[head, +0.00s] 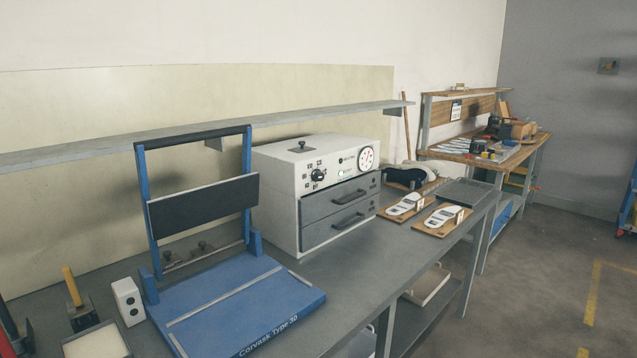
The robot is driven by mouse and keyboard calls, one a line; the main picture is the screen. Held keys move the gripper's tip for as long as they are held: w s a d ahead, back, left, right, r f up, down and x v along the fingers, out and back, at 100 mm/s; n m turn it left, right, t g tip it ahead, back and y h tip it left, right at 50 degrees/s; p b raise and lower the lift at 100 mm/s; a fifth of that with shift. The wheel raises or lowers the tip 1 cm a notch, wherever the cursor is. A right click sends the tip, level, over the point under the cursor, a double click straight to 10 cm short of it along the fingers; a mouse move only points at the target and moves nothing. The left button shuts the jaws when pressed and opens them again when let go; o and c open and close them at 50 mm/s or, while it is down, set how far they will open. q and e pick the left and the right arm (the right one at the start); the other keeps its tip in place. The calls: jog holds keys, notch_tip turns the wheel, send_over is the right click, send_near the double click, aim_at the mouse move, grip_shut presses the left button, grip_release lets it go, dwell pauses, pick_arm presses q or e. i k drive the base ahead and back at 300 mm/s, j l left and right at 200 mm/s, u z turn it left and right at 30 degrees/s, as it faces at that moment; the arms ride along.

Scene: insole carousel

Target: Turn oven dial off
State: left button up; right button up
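The oven (275,187) is a white box on the grey workbench with two grey drawers in its front, both shut. The oven dial (318,175) is a black knob at the left of the front panel, with small marks around it. Its exact setting is too small to read. A small green light shows to the right of the dial. A round white gauge (366,157) with red on it is at the panel's right end. Neither of my grippers is in view.
A blue press (240,305) with an upright frame stands in front of and left of the oven. Insoles on wooden boards (437,231) lie right of it. A grey shelf (200,140) runs behind. Open floor (540,290) lies to the right.

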aim_at(317, 175)
jog(key=i+l+u, duration=0.1)
jog(key=l, duration=0.25)
jog(key=i+l+u, duration=0.1)
jog(key=i+l, duration=0.2)
jog(key=i+l+u, duration=0.1)
jog(key=l, duration=0.4)
jog(key=i+l+u, duration=0.1)
jog(key=l, duration=0.35)
jog(key=i+l+u, duration=0.1)
jog(key=i+l, duration=0.15)
jog(key=l, duration=0.15)
jog(key=i+l+u, duration=0.1)
jog(key=l, duration=0.35)
jog(key=i+l+u, duration=0.1)
jog(key=l, duration=0.35)
